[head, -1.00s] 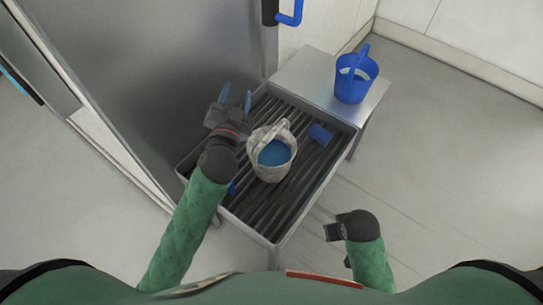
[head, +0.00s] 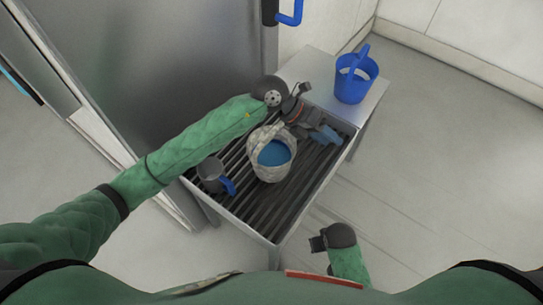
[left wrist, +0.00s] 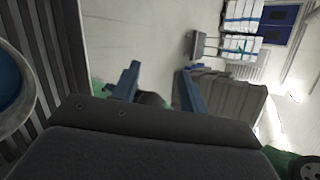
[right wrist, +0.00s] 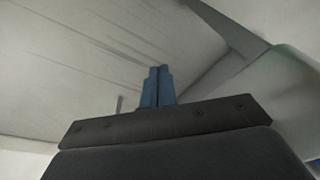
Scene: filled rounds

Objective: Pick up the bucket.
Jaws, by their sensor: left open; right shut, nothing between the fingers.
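A pale speckled bucket (head: 262,170) with blue contents stands upright near the middle of a slatted metal rack (head: 285,222). Part of its rim and its blue contents show at the left edge of the left wrist view (left wrist: 14,95). My left gripper (head: 328,135) is just right of the bucket, low over the rack, its blue fingers pointing right and down. In the left wrist view its fingers (left wrist: 160,88) are apart with nothing held. My right gripper (head: 317,243) is in front of the rack on the right, clear of it. Its fingers (right wrist: 157,86) are together and empty.
A grey mug with a blue handle (head: 211,174) stands on the rack left of the bucket. A blue pail with an arched handle (head: 354,84) stands on the metal side table (head: 311,68) behind. A large metal door (head: 165,75) borders the rack. The floor at right is clear.

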